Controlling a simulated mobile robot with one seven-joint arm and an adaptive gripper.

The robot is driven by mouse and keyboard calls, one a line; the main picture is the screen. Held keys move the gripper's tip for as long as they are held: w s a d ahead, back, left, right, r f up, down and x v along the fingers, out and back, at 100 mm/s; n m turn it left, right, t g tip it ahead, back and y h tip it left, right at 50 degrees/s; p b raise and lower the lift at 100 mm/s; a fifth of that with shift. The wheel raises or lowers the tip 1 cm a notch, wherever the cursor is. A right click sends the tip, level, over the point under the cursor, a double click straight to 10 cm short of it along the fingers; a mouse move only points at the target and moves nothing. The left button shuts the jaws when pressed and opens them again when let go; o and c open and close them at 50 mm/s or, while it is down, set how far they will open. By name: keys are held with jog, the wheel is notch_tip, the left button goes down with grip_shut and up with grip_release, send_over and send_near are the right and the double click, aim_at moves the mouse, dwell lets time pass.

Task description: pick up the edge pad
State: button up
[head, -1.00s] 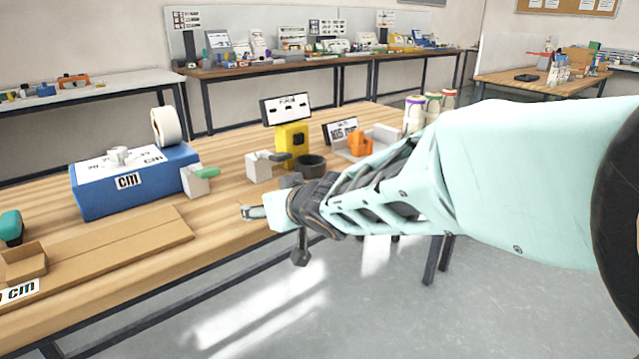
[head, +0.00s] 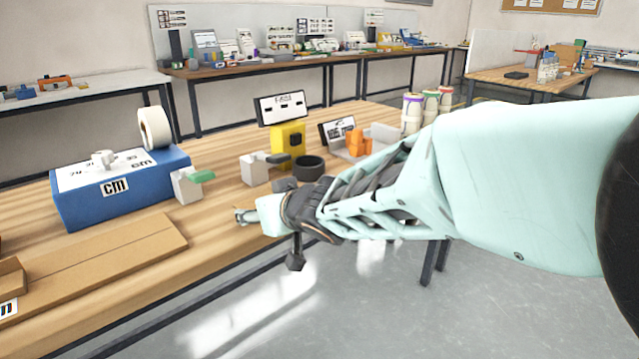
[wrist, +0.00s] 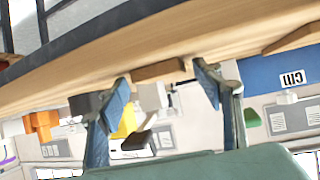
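My gripper (wrist: 160,78) is at the front edge of the wooden workbench (head: 215,225). It also shows in the head view (head: 240,216), small and partly hidden by my own wrist. In the wrist view its two blue-grey fingers are spread wide. A flat tan block (wrist: 158,71), likely the edge pad, lies at the bench edge between the fingertips. The fingers are at either side of it; I cannot tell whether they touch it. I cannot make the block out in the head view.
A blue box (head: 120,195) with a white roll (head: 154,128) stands at the left. Two white clamp blocks, a dark ring (head: 308,168) and a yellow stand (head: 288,143) are behind my gripper. Flat cardboard (head: 110,250) lies at the front left. Open floor lies in front.

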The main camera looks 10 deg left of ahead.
jog(key=c, duration=0.7)
jog(key=shift+r, duration=0.2)
jog(key=shift+c, duration=0.2)
